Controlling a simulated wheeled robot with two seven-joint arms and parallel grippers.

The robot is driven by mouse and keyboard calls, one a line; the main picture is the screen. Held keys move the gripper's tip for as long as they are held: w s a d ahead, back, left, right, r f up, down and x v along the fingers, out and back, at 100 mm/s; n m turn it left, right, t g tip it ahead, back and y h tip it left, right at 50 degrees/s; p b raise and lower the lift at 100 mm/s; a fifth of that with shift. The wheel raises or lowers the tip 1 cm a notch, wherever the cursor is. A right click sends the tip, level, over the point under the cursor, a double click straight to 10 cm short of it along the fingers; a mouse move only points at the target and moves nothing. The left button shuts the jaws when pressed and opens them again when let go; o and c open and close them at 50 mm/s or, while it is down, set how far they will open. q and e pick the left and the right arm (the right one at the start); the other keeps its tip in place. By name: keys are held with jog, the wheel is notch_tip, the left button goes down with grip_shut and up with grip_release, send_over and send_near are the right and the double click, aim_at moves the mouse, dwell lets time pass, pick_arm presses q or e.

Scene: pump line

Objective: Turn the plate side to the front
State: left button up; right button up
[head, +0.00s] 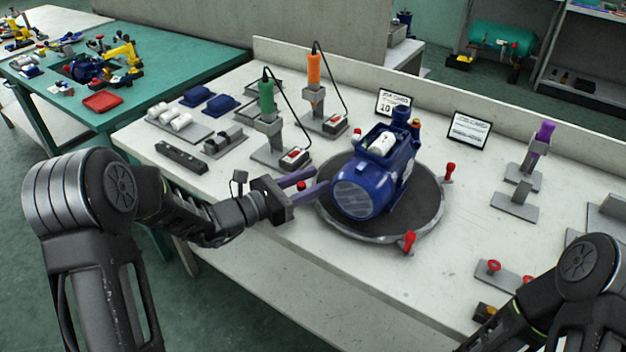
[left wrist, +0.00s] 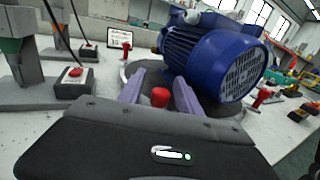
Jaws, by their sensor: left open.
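The blue pump (head: 375,180) stands upright on a round dark turntable (head: 425,205) with a grey rim. Its round grille end (head: 355,195) faces the front left in the head view. In the left wrist view the pump (left wrist: 205,55) shows ribs and the grille end. Red-topped knobs stand around the rim, one at front (head: 408,240) and one at right (head: 449,172). My left gripper (head: 306,184) is open at the turntable's left edge. Its purple fingers lie on either side of a red knob (left wrist: 160,96), not closed on it.
Green (head: 266,95) and orange (head: 314,70) tools on stands are left behind the turntable. Two display cards (head: 469,130) stand behind it. A purple-topped stand (head: 541,140) and a red-knobbed grey plate (head: 512,280) are right. The table front is mostly clear.

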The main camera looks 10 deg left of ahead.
pick_arm(q)
jog(key=shift+w+d, duration=0.15)
jog(key=shift+c, duration=0.3)
grip_shut()
dwell(1.1)
